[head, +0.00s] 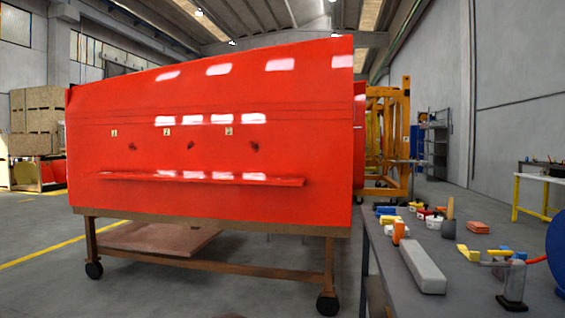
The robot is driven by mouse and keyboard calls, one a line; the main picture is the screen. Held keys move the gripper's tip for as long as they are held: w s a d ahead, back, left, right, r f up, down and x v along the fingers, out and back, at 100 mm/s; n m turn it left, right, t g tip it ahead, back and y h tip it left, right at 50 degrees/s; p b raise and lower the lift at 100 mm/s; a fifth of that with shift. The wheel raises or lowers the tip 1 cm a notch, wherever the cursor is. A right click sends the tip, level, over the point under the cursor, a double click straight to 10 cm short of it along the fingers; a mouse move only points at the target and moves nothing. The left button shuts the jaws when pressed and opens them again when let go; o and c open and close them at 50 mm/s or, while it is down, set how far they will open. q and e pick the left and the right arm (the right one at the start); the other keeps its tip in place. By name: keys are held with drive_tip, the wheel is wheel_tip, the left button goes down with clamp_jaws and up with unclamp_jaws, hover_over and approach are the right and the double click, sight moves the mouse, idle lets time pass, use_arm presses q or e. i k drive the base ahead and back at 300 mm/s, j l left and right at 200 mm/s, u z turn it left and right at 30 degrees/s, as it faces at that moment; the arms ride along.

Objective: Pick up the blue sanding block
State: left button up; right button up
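Several small tools and blocks lie on the grey table (440,285) at the right. Another blue piece (499,253) is beside yellow parts further right. All are small in this view, and I cannot tell which one is the blue sanding block. Neither of my grippers shows in the head view.
A large red nosecone panel (220,150) stands on a wheeled frame (210,260) to the left. On the table are a long grey block (422,267), a dark cylinder on a base (513,285) and an orange block (478,227). A blue round object (557,255) is at the right edge.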

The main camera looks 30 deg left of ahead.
sight(381, 210)
drive_tip(key=j+z, duration=0.5)
drive_tip(key=j, duration=0.75)
drive_tip(key=i+j+z, duration=0.15)
drive_tip(key=j, duration=0.2)
drive_tip(key=i+j+z, duration=0.15)
drive_tip(key=j, duration=0.2)
drive_tip(key=i+j+z, duration=0.1)
drive_tip(key=j, duration=0.25)
drive_tip(key=i+j+z, duration=0.15)
drive_tip(key=j, duration=0.25)
drive_tip(key=i+j+z, duration=0.15)
drive_tip(key=j, duration=0.3)
drive_tip(key=i+j+z, duration=0.2)
drive_tip(key=j, duration=0.25)
drive_tip(key=i+j+z, duration=0.15)
drive_tip(key=j, duration=0.35)
drive_tip(key=i+j+z, duration=0.2)
drive_tip(key=j, duration=0.3)
drive_tip(key=j+z, duration=0.15)
drive_tip(key=j, duration=0.35)
drive_tip(key=i+j+z, duration=0.2)
drive_tip(key=j, duration=0.35)
drive_tip(key=k, duration=0.05)
